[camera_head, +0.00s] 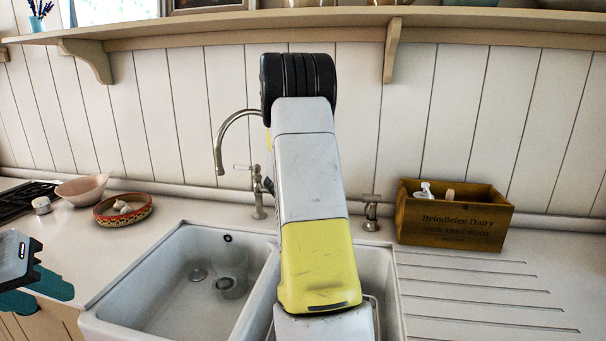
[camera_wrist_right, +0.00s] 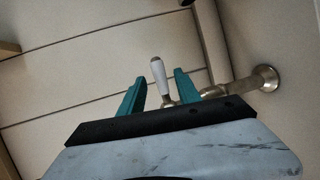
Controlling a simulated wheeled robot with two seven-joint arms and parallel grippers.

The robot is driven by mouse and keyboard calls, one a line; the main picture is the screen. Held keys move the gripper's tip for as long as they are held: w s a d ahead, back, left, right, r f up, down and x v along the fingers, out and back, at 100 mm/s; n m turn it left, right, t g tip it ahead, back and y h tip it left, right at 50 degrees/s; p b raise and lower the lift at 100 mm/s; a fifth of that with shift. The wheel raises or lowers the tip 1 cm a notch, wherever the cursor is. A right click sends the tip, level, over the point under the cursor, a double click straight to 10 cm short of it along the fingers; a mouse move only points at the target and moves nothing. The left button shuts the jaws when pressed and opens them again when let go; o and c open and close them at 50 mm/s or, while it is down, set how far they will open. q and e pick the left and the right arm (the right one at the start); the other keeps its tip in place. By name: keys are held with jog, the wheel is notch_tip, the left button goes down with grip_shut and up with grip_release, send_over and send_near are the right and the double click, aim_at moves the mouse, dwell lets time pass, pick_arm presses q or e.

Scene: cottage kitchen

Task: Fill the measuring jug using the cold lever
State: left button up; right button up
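A clear measuring jug (camera_head: 232,284) stands in the left sink basin; whether it holds water I cannot tell. The tap (camera_head: 222,150) has a curved spout over the back of the sink, and one white lever (camera_head: 243,167) shows on its left. In the right wrist view a white lever (camera_wrist_right: 158,76) stands between the teal fingers of my right gripper (camera_wrist_right: 160,92), which are apart with a gap on each side. Whether it is the cold lever I cannot tell. My right arm hides that gripper in the head view. My left gripper (camera_head: 38,291) is open and empty at the left edge.
The double white sink (camera_head: 88,322) is partly covered by my right arm. A wooden crate (camera_head: 455,228) with bottles stands at right. A patterned bowl (camera_head: 140,213) and a pink bowl (camera_head: 82,190) sit at left. The ribbed drainboard (camera_head: 470,290) is clear. A shelf (camera_head: 480,20) runs above.

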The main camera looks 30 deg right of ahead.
jog(key=x, duration=0.6)
jog(key=shift+d, duration=0.35)
jog(key=shift+w+f, duration=0.1)
grip_shut()
jog(key=shift+f, duration=0.15)
dwell(0.8)
